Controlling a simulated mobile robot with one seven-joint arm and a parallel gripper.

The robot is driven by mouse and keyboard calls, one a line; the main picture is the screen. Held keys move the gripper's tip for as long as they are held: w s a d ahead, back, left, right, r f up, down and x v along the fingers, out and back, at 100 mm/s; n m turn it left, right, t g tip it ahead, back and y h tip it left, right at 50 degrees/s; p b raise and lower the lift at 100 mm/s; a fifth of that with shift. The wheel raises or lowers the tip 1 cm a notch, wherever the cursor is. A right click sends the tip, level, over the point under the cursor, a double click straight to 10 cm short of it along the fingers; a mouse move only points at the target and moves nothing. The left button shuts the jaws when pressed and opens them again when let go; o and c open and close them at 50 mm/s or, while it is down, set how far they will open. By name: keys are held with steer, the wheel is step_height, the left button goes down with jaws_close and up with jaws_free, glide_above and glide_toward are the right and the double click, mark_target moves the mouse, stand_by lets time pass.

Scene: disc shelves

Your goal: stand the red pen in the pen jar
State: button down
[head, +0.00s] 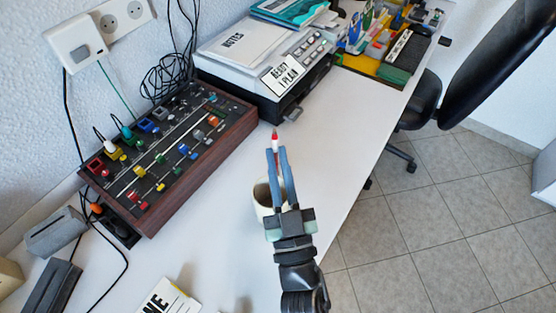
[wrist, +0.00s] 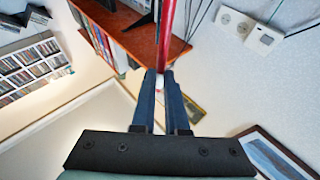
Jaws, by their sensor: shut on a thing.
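The red pen (head: 275,142) is held between the fingertips of my gripper (head: 276,152), with one end sticking out past them in the head view. In the wrist view the long red shaft of the pen (wrist: 166,35) runs up from the fingertips (wrist: 161,78) to the top edge. The pen jar (head: 262,196) is a pale cup on the white desk, partly hidden behind my gripper's fingers. Its dark opening shows just left of the fingers. The pen appears outside the jar; its height above the desk is hard to tell.
A wood-sided mixer panel (head: 165,160) with coloured knobs stands left of the jar. A printer-like machine (head: 265,65) with papers is behind. A booklet (head: 168,298) lies at the front. The white desk (head: 335,145) is clear right of my gripper, up to its edge.

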steer(key=shift+f+b, duration=2)
steer(key=shift+f, duration=0.75)
steer(key=c, duration=0.9)
jaws_free()
steer(key=shift+o, duration=0.2)
steer(key=shift+s, duration=0.1)
steer(key=s+d+f, duration=0.2)
steer(key=s, duration=1.4)
steer(key=shift+s+d, duration=0.15)
steer(key=shift+d, duration=0.2)
